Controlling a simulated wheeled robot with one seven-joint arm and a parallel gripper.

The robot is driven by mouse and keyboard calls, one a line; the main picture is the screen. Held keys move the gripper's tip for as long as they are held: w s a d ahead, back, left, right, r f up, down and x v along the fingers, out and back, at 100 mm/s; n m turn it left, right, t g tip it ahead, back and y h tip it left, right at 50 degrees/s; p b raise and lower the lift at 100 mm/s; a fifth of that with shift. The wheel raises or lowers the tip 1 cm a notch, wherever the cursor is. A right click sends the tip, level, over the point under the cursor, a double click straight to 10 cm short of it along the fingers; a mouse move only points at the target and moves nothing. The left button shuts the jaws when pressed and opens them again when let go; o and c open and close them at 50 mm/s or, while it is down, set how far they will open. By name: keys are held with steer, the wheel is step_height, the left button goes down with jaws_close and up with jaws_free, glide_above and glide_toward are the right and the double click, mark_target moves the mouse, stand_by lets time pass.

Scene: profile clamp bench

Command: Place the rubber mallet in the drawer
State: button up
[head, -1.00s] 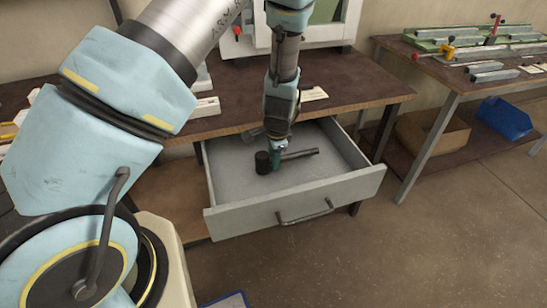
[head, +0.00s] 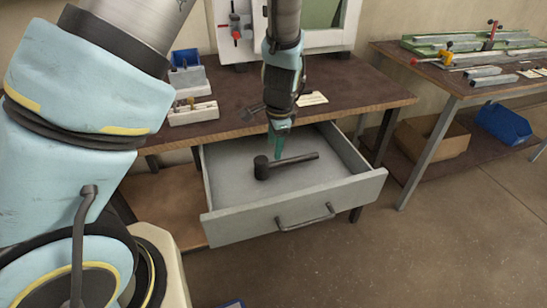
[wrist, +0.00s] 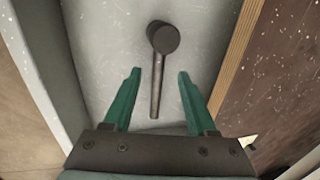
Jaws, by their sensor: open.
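The black rubber mallet (head: 284,165) lies on the grey floor of the open drawer (head: 297,213), its head to the left and its handle pointing right. My gripper (head: 278,155) is above the mallet, pointing down, with its green fingers apart and empty. In the wrist view the mallet (wrist: 162,60) lies on the drawer floor beyond and between the fingertips of the gripper (wrist: 160,73), clear of them. The drawer is pulled out below the brown workbench top (head: 345,88).
Small containers, one blue (head: 186,74) and one pale (head: 192,112), stand on the bench to the left. A second bench (head: 450,68) with metal profiles stands at right. A cardboard box (head: 432,142) and a blue bin (head: 503,121) sit on its lower shelf. The drawer floor around the mallet is clear.

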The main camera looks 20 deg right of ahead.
steer(key=shift+v, duration=1.8)
steer(key=a+r+n, duration=0.3)
steer(key=a+n, duration=0.3)
steer(key=a, duration=0.5)
steer(key=a+r+n, duration=0.3)
steer(key=a+n, duration=0.3)
steer(key=a, duration=0.4)
steer(key=a+r+n, duration=0.3)
steer(key=a+n, duration=0.3)
steer(key=a, duration=0.5)
steer(key=shift+s+a+r+g, duration=0.35)
steer(key=shift+g, duration=0.05)
